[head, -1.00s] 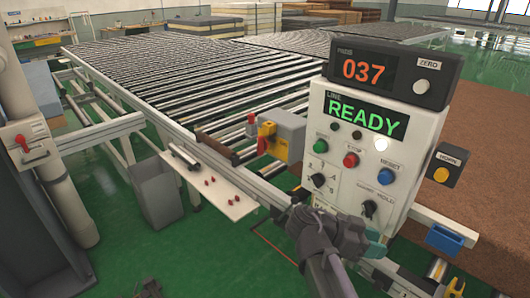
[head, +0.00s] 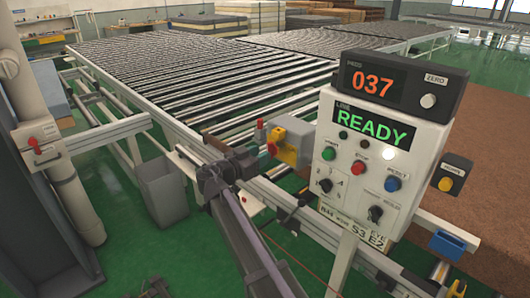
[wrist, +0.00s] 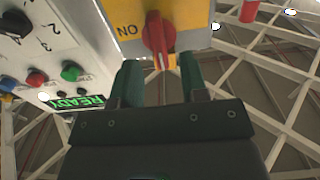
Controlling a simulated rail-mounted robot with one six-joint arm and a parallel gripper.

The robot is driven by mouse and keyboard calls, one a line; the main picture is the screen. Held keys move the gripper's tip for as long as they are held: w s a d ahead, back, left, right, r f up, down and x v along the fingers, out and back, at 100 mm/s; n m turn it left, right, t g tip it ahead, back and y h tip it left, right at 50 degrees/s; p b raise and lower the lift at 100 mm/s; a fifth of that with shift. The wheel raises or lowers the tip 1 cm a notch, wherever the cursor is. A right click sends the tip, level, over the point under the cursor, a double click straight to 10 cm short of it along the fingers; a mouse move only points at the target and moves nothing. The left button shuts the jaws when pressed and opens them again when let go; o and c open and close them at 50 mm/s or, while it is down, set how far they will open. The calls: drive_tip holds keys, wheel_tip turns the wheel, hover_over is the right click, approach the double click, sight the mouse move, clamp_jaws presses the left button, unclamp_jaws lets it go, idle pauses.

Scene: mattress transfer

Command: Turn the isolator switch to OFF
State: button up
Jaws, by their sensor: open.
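The isolator switch is a grey box (head: 292,138) with a yellow face (head: 284,150) and a red handle (head: 272,148), beside the roller conveyor and left of the control console. The wrist view shows its yellow face (wrist: 122,12) close up, with an upside-down ON label left of the red handle (wrist: 156,32). The handle's tip points down in that view, toward the gap between my fingers. My gripper (wrist: 160,72) is open, its green fingers either side of the handle's tip; contact cannot be told. In the head view my gripper (head: 240,163) is just left of the switch.
The control console (head: 330,165) with READY and 037 displays stands close on the right. A grey bin (head: 165,198) is below the conveyor (head: 190,75). Another red-handled box (head: 38,143) is on the pillar at left. A conveyor rail (head: 300,208) runs below the switch.

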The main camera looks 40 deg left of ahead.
sight(274, 150)
drive_tip(key=shift+w+d, duration=0.2)
drive_tip(key=shift+w, duration=1.25)
clamp_jaws()
